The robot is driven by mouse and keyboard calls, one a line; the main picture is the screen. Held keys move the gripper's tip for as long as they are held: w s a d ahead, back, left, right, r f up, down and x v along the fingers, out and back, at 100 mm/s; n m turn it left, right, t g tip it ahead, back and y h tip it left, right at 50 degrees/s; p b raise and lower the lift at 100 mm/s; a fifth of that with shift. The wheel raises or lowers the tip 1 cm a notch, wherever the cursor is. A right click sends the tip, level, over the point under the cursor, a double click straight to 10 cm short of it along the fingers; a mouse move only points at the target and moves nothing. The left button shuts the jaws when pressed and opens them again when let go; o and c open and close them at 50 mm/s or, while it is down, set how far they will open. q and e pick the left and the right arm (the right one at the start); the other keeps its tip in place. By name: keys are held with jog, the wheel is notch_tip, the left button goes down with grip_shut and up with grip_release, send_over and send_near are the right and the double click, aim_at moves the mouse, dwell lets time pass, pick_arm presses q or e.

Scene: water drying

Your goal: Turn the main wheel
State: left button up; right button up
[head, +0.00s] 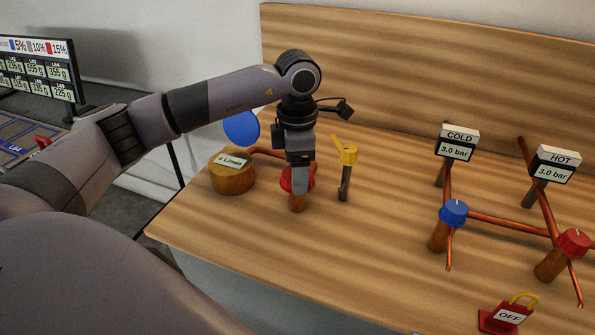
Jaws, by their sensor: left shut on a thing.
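A red wheel (309,177) sits on a short wooden post on the wooden bench, at the middle of the head view. My left gripper (299,183) points down over it from above and is shut on it. The gripper's fingers hide part of the wheel, so its turn angle cannot be seen. My right gripper is not in view.
A round wooden block with a "4 L/min" label (231,175) stands left of the wheel. A yellow lever (344,153) stands close on the right. Farther right are blue (453,212) and red (573,243) knobs, copper pipes, COLD and HOT gauges and an OFF sign (507,317).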

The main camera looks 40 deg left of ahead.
pick_arm(q)
jog(key=m, duration=0.3)
jog(key=shift+m+b, duration=0.4)
jog(key=shift+m, duration=0.3)
jog(key=o, duration=1)
jog(key=shift+o, duration=0.2)
notch_tip(320, 180, up, 7)
jog(key=shift+r, duration=0.15)
jog(key=shift+s, duration=0.1)
